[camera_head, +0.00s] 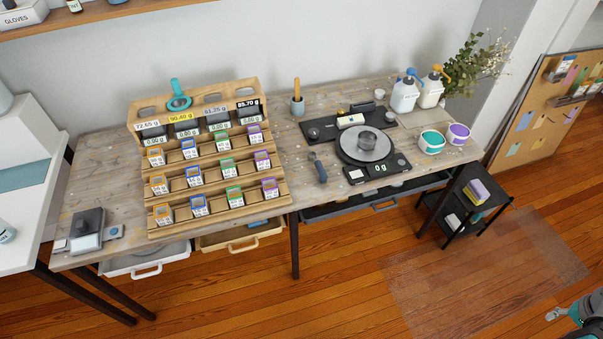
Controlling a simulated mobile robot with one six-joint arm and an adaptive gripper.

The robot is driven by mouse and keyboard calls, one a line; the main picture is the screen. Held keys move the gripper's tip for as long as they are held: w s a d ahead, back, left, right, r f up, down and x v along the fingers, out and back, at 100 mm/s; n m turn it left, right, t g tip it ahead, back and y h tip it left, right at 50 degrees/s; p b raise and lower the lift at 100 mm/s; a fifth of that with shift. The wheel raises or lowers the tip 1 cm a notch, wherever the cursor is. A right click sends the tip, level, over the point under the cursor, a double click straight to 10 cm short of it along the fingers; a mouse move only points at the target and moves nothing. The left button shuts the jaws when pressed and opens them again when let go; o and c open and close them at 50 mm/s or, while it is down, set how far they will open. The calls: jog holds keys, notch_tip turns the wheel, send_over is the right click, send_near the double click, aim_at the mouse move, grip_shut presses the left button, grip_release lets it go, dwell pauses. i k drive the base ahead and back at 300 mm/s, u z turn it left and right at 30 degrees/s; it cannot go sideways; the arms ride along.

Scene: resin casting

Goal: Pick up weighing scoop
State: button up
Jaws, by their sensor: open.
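My gripper (555,313) shows at the bottom right corner, over the wooden floor. It is open and nothing shows in it. It is well apart from the bench and the tool. The rest of my arm is cut off by the frame.
A black scale (372,172) carries a grey cup (368,139). A stepped wooden rack (275,188) holds several small containers.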

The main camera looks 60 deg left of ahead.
aim_at(312, 156)
jog(key=k, duration=1.35)
jog(key=u, duration=1.75)
jog(key=i, duration=1)
jog(key=u, duration=0.1)
